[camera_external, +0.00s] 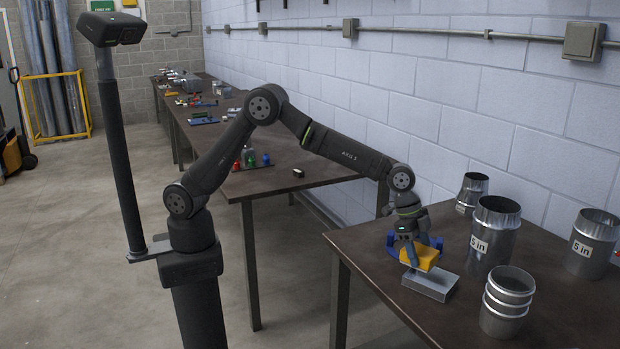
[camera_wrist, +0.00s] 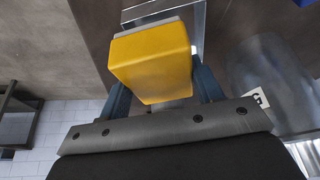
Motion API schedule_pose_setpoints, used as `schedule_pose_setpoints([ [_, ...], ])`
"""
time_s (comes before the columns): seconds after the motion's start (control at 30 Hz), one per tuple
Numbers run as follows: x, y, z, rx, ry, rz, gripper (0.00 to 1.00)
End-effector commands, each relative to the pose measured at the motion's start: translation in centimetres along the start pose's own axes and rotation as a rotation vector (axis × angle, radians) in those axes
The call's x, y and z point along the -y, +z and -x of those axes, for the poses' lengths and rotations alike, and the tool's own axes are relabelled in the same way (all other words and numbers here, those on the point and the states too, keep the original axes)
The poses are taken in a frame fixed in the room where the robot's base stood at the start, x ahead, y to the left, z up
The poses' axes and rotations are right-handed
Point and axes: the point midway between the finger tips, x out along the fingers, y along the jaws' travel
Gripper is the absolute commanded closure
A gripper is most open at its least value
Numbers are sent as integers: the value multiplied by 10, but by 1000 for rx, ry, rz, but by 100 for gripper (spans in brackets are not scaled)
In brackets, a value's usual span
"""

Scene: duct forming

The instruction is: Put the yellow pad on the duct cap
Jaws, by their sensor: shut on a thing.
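The yellow pad (camera_external: 426,257) is held by my gripper (camera_external: 410,253) above the right-hand table. In the wrist view the pad (camera_wrist: 152,62) sits between the two blue-grey fingers of the gripper (camera_wrist: 160,84), which are shut on its sides. A grey metal rectangular piece, which looks like the duct cap (camera_external: 430,288), lies on the table just below the pad. Part of its metal edge (camera_wrist: 198,20) shows behind the pad in the wrist view. The pad hides much of it there, and I cannot tell whether the two touch.
A blue holder (camera_external: 437,243) stands just behind my gripper. Several round metal ducts stand to the right, including a large labelled one (camera_external: 494,235) and a ribbed one (camera_external: 505,303) near the cap. The table's front-left area (camera_external: 365,255) is clear.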

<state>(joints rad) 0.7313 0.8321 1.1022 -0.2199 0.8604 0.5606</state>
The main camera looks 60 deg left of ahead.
Motion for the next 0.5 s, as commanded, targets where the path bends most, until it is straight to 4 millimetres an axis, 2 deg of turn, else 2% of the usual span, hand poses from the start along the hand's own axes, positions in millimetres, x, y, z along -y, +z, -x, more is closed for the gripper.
schedule_pose_setpoints([
  [0.13,0,9,-20,3,1,0,66],
  [0.5,0,10,-24,1,0,0,66],
])
